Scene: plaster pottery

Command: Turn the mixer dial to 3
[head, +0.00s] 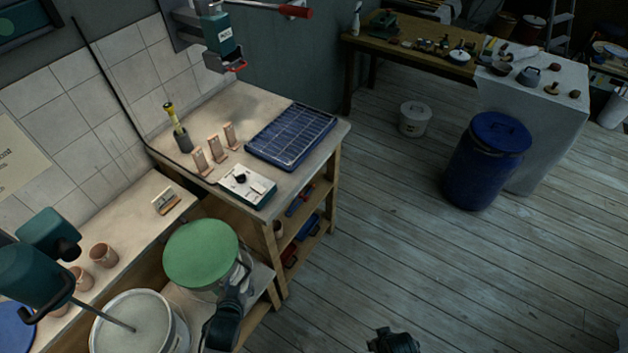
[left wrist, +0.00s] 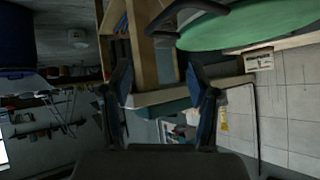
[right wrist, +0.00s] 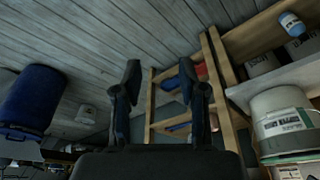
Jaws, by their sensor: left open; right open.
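The mixer control box (head: 256,197) is a small teal-sided box with a pale top. It sits at the front edge of the wooden workbench. Its black round dial (head: 241,179) faces up; the number it points to is too small to read. My left gripper (head: 232,292) is low in front of the bench, beside the green round lid and apart from the box. Its fingers (left wrist: 161,78) are spread with nothing between them. My right gripper (head: 393,336) is at the bottom edge, over the floor, and its fingers (right wrist: 160,80) are apart and empty.
The green lid (head: 201,253) and a white bucket (head: 130,325) with the mixer rod stand left of my left gripper. Behind the box are upright tiles (head: 215,147) and a blue tray (head: 291,135). A blue barrel (head: 486,160) stands right; the middle floor is clear.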

